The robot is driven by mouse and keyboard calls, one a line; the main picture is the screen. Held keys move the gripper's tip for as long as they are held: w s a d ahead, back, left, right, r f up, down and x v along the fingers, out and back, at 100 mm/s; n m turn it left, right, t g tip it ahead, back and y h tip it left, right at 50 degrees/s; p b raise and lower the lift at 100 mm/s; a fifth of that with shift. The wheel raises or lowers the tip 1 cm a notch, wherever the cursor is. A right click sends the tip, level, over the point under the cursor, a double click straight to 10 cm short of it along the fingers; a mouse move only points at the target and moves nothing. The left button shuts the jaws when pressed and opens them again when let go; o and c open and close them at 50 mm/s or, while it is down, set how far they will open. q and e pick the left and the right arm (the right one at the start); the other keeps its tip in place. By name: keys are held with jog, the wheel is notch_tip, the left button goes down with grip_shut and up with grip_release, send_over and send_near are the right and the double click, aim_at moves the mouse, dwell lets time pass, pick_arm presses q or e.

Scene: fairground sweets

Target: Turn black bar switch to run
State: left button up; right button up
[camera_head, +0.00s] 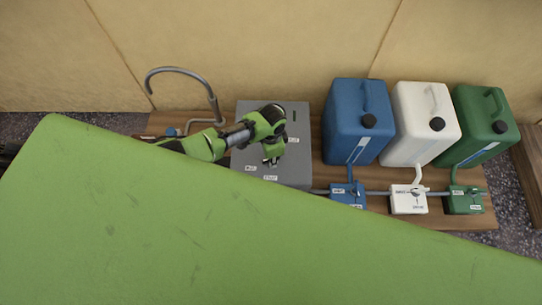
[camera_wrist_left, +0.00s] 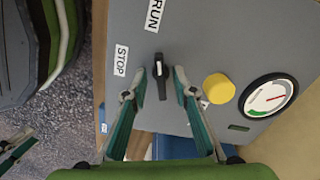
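The black bar switch (camera_wrist_left: 161,76) is on the grey machine's panel (camera_wrist_left: 210,40). Its bar runs nearly up and down in the left wrist view, with a white mark on it and its upper end towards the RUN label (camera_wrist_left: 155,14). The STOP label (camera_wrist_left: 121,60) is to its upper left. My left gripper (camera_wrist_left: 159,74) is open, one fingertip on each side of the bar with gaps showing. In the head view my left gripper (camera_head: 272,161) hides the switch over the grey machine (camera_head: 295,172). Part of what looks like my right gripper (camera_wrist_left: 15,150) shows at the wrist view's left edge.
A yellow button (camera_wrist_left: 219,88) and a round gauge (camera_wrist_left: 268,98) sit right of the switch. Blue (camera_head: 350,130), white (camera_head: 420,130) and green (camera_head: 480,125) canisters stand to the right, with valve boxes in front. A curved metal tap (camera_head: 190,76) rises left of the machine.

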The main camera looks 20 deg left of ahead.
pick_arm(q)
jog(key=shift+w+r, duration=0.1)
jog(key=shift+r, duration=0.05)
notch_tip(320, 180, up, 12)
dwell(0.7)
dwell(0.4)
